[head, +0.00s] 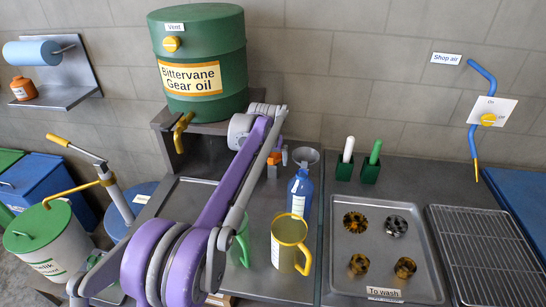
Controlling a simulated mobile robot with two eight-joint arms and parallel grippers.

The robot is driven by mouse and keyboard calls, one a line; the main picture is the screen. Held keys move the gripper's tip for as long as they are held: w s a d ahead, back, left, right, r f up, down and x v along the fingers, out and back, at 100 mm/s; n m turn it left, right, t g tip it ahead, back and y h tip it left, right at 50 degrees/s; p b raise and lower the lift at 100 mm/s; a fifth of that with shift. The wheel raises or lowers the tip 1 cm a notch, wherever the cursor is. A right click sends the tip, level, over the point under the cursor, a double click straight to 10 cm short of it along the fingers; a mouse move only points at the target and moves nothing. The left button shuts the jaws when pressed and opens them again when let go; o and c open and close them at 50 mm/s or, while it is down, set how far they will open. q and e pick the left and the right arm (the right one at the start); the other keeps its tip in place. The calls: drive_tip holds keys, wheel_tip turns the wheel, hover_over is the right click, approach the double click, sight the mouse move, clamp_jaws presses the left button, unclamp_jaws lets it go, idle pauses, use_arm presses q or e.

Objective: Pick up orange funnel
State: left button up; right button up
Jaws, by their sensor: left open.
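A small orange shape (284,156), which may be the orange funnel, shows at the back of the metal bench, just right of my left arm. Its outline is partly hidden, so I cannot tell its full form. My left arm reaches from the bottom of the view up to the back of the bench. My left gripper (274,158) is at the arm's far end, close to the orange shape, and is open. The arm links hide much of it, and I cannot tell whether it touches anything. My right gripper is not in view.
A grey funnel (306,156) is behind a blue bottle (300,192). A yellow jug (289,243) and a green jug (241,246) stand nearer. A green oil drum (205,105) is above on a shelf. Right are a "To wash" tray (345,279) with several gears and a wire rack (485,255).

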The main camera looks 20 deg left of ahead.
use_arm(q)
clamp_jaws()
idle(0.3)
idle(0.3)
